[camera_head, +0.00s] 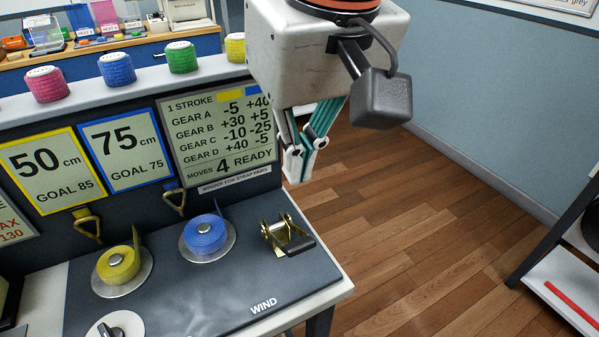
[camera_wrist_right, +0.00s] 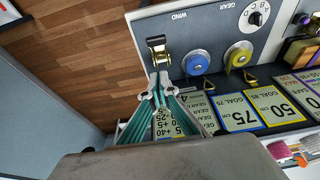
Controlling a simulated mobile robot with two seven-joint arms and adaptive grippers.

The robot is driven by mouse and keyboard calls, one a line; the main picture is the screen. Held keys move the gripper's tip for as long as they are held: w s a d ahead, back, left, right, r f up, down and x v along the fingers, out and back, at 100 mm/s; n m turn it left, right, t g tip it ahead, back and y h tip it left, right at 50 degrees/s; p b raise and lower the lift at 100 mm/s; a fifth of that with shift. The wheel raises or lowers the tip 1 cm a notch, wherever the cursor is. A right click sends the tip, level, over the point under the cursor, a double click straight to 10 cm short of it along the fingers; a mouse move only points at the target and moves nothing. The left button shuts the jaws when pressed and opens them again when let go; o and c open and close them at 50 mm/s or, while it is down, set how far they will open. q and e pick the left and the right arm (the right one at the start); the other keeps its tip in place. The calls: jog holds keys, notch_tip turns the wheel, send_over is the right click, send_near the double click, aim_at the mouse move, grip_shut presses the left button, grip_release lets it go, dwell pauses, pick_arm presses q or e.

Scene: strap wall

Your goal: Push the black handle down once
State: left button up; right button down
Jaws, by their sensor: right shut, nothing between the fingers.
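The black handle (camera_head: 297,247) belongs to a small brass ratchet (camera_head: 277,236) at the right end of the dark bench panel, above the word WIND. It sticks out toward the front right. In the right wrist view the black handle (camera_wrist_right: 156,41) shows just beyond my fingertips. My right gripper (camera_head: 297,178) is shut and empty, hanging in the air above and behind the ratchet, apart from it in the head view. The right gripper's fingertips (camera_wrist_right: 158,80) point toward the ratchet in the wrist view. My left gripper is not in view.
A blue strap roll (camera_head: 206,234) and a yellow strap roll (camera_head: 118,265) sit on the panel left of the ratchet. A sign board (camera_head: 222,135) stands behind, reading MOVES 4 READY. A black-and-white gear dial (camera_head: 113,328) is at front left. Wooden floor (camera_head: 420,220) lies open right.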

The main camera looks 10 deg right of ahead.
jog(key=b, duration=0.2)
send_over(296, 240)
jog(key=w, duration=0.1)
notch_tip(296, 240, down, 9)
jog(key=shift+s+f+b, duration=0.3)
jog(key=shift+s+f, duration=0.25)
jog(key=shift+f, duration=0.15)
jog(key=shift+s+d+f, duration=0.1)
jog(key=shift+s+f, duration=0.25)
jog(key=shift+f, duration=0.1)
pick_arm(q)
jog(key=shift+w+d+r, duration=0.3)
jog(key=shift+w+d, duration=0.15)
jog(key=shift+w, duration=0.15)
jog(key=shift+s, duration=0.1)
pick_arm(e)
jog(key=shift+s, duration=0.1)
